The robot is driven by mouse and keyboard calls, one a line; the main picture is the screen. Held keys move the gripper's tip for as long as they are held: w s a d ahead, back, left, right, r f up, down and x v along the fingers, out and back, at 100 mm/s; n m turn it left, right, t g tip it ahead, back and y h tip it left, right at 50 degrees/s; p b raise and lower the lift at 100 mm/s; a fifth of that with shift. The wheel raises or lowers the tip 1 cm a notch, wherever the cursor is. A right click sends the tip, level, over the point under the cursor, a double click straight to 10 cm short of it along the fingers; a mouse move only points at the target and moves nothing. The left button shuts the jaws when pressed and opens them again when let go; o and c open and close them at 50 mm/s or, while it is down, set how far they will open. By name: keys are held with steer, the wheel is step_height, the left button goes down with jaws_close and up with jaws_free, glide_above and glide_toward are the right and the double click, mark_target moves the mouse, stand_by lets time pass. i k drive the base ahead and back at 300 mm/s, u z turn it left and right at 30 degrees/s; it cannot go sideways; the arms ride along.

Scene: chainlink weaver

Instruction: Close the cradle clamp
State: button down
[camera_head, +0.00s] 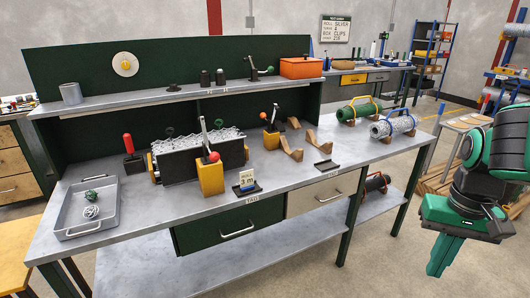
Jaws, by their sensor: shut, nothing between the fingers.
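On the workbench (150,228), a roll of wire mesh (195,138) sits in a dark holder. A yellow block (210,180) with a metal lever and red knob (213,157) stands at its front. A second yellow block (271,139) with a lever stands to the right, beside empty wooden cradle supports (291,151). I cannot tell for sure which lever is the cradle clamp, or whether it is open. My gripper (440,262) hangs at the right, off the bench, pointing down. Its fingers are together and empty, well apart from the yellow blocks.
A grey tray (75,232) with two small balls lies at the bench's left. A red-handled lever (127,143) stands behind it. Two mesh rolls (392,126) rest on the right end. A shelf (150,96) runs above the back. Open floor lies between bench and gripper.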

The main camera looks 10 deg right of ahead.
mark_target(214, 157)
steer(key=z, duration=1.1)
steer(key=i, duration=1.05)
steer(key=u, duration=1.75)
